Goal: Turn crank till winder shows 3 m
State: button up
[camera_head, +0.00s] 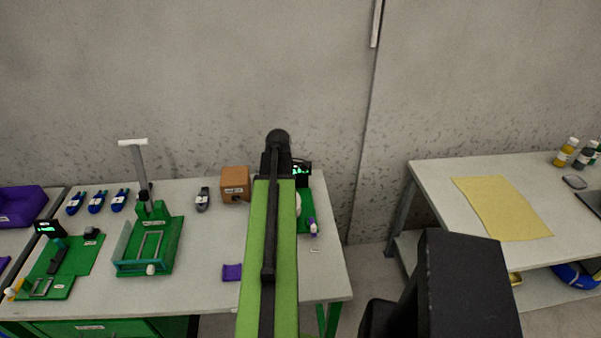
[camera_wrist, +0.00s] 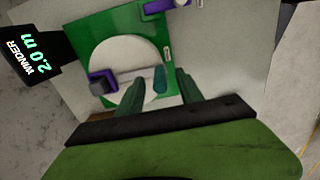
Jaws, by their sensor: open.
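The winder (camera_wrist: 141,38) has a green base and a white disc (camera_wrist: 112,48); its black display (camera_wrist: 35,55) reads 2.0 m. A pale crank arm crosses the disc from a purple block (camera_wrist: 103,82) to a teal handle (camera_wrist: 160,80). My gripper (camera_wrist: 158,78) is open, its two dark green fingers on either side of the handle. Whether a finger touches it cannot be told. In the head view my arm hides much of the winder (camera_head: 305,222), and its display (camera_head: 301,168) shows at the arm's right edge.
The grey bench (camera_head: 205,250) also holds a brown box (camera_head: 235,184), a green fixture with an upright lever (camera_head: 150,245), blue-and-white items (camera_head: 97,202) and a purple block (camera_head: 232,272). A second table (camera_head: 440,190) with a yellow sheet (camera_head: 500,207) stands at the right, across a gap.

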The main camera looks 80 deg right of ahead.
jog(key=shift+r, duration=0.1)
notch_tip(320, 180, up, 8)
jog(key=p, duration=0.8)
